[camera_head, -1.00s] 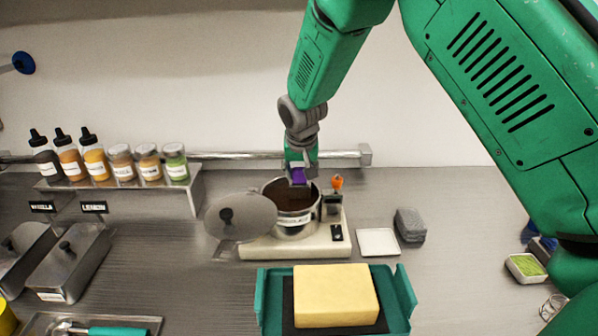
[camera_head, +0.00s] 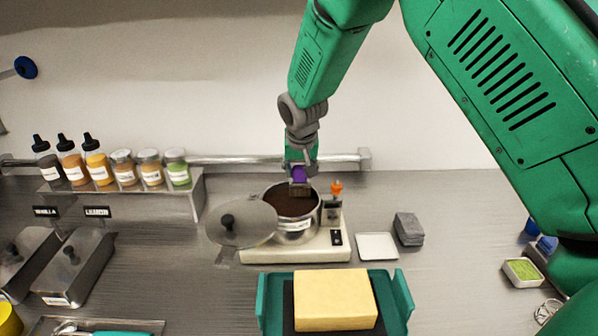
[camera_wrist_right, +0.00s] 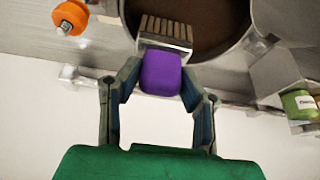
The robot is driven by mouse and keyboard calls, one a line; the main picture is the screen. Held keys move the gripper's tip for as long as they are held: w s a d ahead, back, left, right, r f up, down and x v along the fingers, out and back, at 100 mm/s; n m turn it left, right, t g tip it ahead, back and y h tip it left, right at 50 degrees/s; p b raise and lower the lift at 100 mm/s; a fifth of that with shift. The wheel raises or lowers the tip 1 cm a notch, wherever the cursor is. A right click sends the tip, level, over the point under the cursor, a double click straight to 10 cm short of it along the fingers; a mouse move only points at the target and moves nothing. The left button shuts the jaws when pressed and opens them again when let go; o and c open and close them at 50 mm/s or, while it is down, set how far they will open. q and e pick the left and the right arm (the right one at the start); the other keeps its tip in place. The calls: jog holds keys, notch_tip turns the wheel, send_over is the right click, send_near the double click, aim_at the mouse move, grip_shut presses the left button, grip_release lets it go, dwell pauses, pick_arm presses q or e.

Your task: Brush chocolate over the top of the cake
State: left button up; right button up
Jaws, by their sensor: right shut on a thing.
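The cake (camera_head: 335,298) is a plain yellow block on a dark mat in a teal tray (camera_head: 403,298) at the bottom centre of the head view. Behind it stands a metal pot (camera_head: 297,230) with dark brown chocolate (camera_head: 287,203) inside. My right gripper (camera_head: 299,166) is shut on the purple handle of a brush (camera_head: 298,176), above the pot's back rim. In the right wrist view the brush handle (camera_wrist_right: 160,73) sits between the fingers, and its brown bristles overlap the pot opening. I cannot tell whether the bristles touch the chocolate. My left gripper is not in view.
A round lid (camera_head: 240,222) leans out to the left of the pot, which stands on a pale base (camera_head: 318,250). A white square plate (camera_head: 377,246) and a grey block (camera_head: 408,229) lie right of it. Bottles and jars line a shelf (camera_head: 190,192) at left.

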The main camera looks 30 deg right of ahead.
notch_tip(320, 180, up, 3)
jog(key=shift+f+p, duration=0.2)
jog(key=shift+p, duration=0.65)
jog(key=shift+r+p, duration=0.35)
jog(key=shift+r, duration=0.75)
jog(key=shift+s+f, duration=0.1)
jog(key=shift+f, duration=0.05)
